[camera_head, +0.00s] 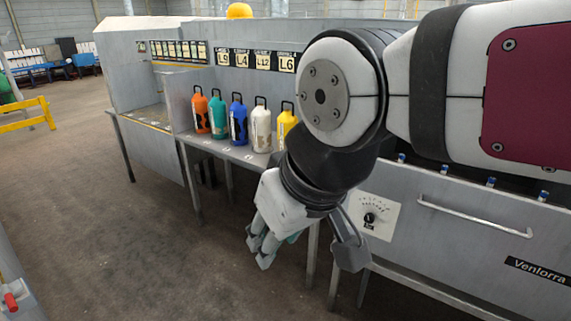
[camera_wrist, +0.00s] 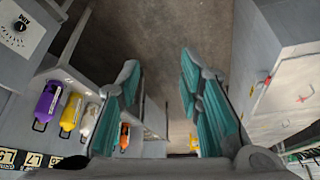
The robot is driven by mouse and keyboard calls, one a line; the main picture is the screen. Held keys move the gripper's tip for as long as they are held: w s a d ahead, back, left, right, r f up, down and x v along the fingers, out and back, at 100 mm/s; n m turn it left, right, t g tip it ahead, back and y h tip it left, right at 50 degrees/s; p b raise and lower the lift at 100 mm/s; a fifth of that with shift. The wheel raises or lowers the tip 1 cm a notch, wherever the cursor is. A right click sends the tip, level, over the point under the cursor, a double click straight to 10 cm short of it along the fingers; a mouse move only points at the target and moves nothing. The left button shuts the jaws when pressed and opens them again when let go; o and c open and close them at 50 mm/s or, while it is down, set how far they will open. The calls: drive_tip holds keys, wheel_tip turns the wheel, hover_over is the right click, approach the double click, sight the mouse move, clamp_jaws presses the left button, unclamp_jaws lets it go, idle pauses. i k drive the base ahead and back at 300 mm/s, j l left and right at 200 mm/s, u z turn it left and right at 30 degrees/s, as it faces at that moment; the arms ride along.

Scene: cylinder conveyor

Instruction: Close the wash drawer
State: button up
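The grey front panel (camera_head: 455,240) with a long bar handle (camera_head: 475,217) and a "Venlorra" label is at the right in the head view, likely the wash drawer. Several blue-tipped parts show along its top edge. My arm covers its upper left, and I cannot tell how far it stands out. A dial (camera_head: 370,218) on a pale plate is left of the handle; a dial also shows at the wrist view's top left (camera_wrist: 20,26). My gripper (camera_head: 307,256) is open and empty, pointing down, left of the panel and apart from the handle. Its teal-padded fingers are wide apart in the wrist view (camera_wrist: 160,75).
Several coloured bottles, including an orange one (camera_head: 201,111) and a white one (camera_head: 261,129), stand on a grey shelf (camera_head: 220,148) under labels. A purple bottle (camera_wrist: 48,102) shows in the wrist view. A yellow barrier (camera_head: 28,121) is far left. The floor (camera_head: 90,220) at left is clear.

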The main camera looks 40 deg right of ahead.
sight(510, 251)
drive_tip(key=z, duration=1.9)
drive_tip(key=i+l+u, duration=0.25)
drive_tip(key=i+l, duration=0.55)
drive_tip(key=i, duration=0.1)
